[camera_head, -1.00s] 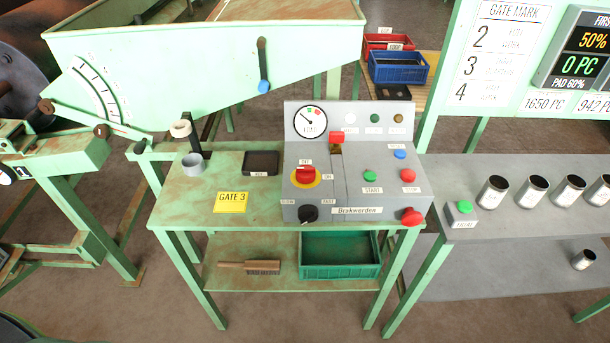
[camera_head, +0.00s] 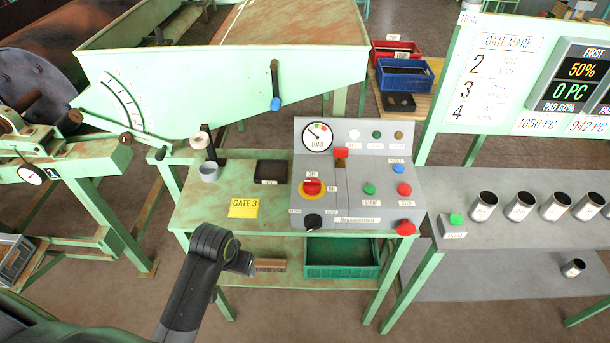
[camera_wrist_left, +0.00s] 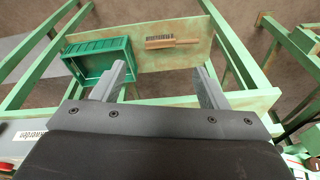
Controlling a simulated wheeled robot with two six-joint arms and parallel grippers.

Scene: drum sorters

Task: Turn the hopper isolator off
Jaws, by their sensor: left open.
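The grey control box (camera_head: 362,205) stands on the green bench. On its left face is a red rotary switch (camera_head: 312,187) on a yellow disc, with an OFF label above and an ON label to its right. The direction the switch points is too small to tell. My left gripper (camera_head: 246,262) is in front of the bench, below and left of the box, apart from the switch. In the left wrist view, its two fingers (camera_wrist_left: 160,78) are spread and empty, over the lower shelf. My right gripper is out of view.
A black knob (camera_head: 312,221) sits below the switch, and a red mushroom button (camera_head: 405,228) at the front right corner. A red-capped part (camera_head: 341,153) stands up right of the switch. The lower shelf holds a green bin (camera_head: 342,272) and a brush (camera_wrist_left: 172,42).

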